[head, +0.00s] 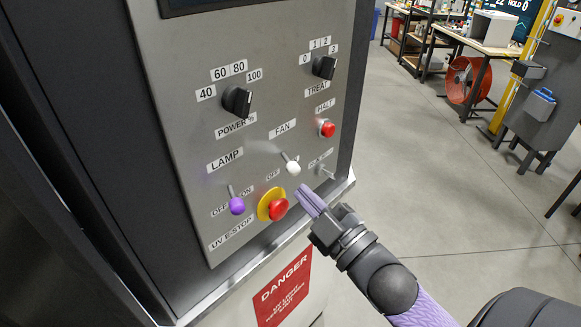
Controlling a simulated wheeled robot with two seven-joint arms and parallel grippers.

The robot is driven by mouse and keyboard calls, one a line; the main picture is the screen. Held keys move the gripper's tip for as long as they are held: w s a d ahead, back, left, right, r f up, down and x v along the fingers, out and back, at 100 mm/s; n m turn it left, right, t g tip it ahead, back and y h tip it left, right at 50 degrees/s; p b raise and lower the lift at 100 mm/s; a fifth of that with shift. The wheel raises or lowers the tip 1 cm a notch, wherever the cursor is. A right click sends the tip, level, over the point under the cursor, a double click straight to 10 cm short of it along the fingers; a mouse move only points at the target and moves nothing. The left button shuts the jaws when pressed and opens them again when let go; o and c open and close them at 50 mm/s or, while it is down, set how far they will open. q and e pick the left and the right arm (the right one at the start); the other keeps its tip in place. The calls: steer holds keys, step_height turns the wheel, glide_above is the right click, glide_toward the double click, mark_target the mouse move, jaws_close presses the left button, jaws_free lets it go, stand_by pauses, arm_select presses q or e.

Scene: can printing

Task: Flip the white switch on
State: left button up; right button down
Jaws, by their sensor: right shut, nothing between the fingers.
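The white switch (293,167) is a small toggle with a white ball tip, under the FAN label on the grey control panel (190,120). An OFF label sits to its lower left and another small label to its right. The lever points towards the camera and slightly downward; I cannot tell which position it is in. My right gripper (304,192) is shut and empty, with its purple fingers pointing up and left just below the switch. It appears apart from the switch. My left gripper is out of view.
A red button in a yellow ring (278,209) is close to the left of my fingers. A purple-tipped LAMP switch (237,205) is further left. A red HALT button (326,128) and black knobs (237,101) sit above. Open floor lies right.

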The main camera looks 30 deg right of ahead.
mark_target(291, 171)
steer(key=w, duration=0.2)
steer(key=w+d+p, duration=0.1)
steer(key=w, duration=0.2)
steer(key=w+p, duration=0.1)
steer(key=w, duration=0.2)
steer(key=shift+d+f, duration=0.1)
steer(key=shift+d, duration=0.05)
steer(key=shift+d+f, duration=0.3)
steer(key=shift+d, duration=0.05)
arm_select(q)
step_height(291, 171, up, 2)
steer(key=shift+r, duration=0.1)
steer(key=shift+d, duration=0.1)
arm_select(e)
steer(key=shift+s+y, duration=0.1)
steer(key=shift+y, duration=0.2)
